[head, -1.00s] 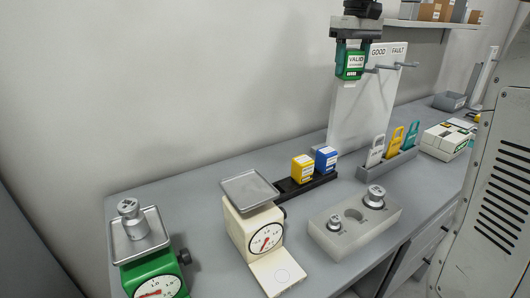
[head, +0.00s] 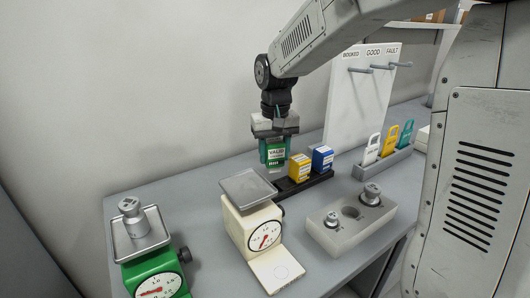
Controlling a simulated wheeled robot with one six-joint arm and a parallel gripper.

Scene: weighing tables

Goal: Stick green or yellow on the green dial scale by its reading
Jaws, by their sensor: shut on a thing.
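My gripper (head: 274,138) points down and is shut on the green VALID block (head: 275,154). It holds the block near the left end of the black tray (head: 290,187), left of the yellow block (head: 299,167). The block looks slightly above the tray; I cannot tell whether it touches. The green dial scale (head: 150,269) stands at the front left with a metal weight (head: 131,221) on its pan (head: 148,246). Its dial (head: 158,287) has a red needle, partly cut off by the lower picture edge; the exact reading is too small to tell.
A cream dial scale (head: 248,226) with an empty pan stands between the green scale and the tray. A blue block (head: 322,159) sits in the tray. A grey weight holder (head: 345,237), a tag rack (head: 381,166) and a white hook board (head: 352,100) stand to the right.

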